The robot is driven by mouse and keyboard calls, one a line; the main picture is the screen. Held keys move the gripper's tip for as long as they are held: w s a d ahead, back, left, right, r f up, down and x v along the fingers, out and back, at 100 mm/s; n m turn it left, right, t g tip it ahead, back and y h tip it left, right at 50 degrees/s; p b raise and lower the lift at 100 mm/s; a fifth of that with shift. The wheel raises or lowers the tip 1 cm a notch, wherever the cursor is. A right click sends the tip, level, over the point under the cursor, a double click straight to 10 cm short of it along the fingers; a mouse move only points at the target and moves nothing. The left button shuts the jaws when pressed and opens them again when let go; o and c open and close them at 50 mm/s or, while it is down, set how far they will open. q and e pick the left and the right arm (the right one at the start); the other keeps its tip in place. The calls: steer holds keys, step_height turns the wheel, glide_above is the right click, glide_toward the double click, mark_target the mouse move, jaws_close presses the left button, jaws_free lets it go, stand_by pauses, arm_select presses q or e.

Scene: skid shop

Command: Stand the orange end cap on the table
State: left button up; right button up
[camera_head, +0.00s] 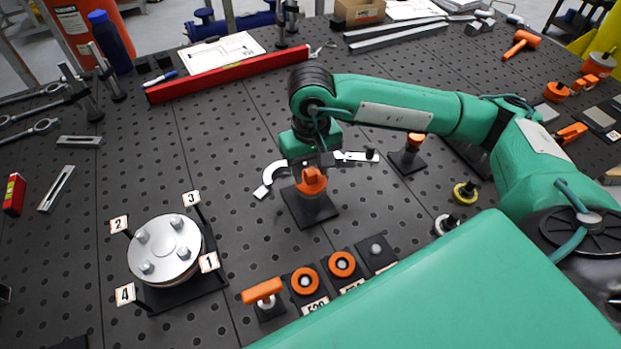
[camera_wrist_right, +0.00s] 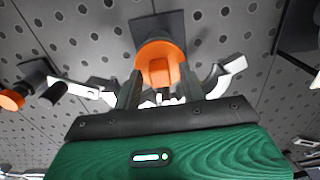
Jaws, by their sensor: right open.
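The orange end cap (camera_head: 312,181) sits at a black stand with a square base plate (camera_head: 310,209) on the perforated table (camera_head: 235,215). In the right wrist view the orange cap (camera_wrist_right: 160,62) lies ahead of and between my fingertips, with the dark base plate beyond it. My right gripper (camera_head: 309,166) points down over the cap. In the wrist view its two fingers (camera_wrist_right: 160,82) are apart, one on each side of the cap's near part. I cannot tell whether they touch it. My left gripper is not in view.
A round flange (camera_head: 165,250) with numbered tags stands at left front. Orange-topped parts (camera_head: 342,264) line the front. Another orange-topped post (camera_head: 413,146) stands to the right. A red bar (camera_head: 225,75) lies behind.

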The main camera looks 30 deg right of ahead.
mark_target(311, 171)
jaws_close()
steer(key=shift+r+p, duration=0.45)
steer(key=shift+r, duration=2.55)
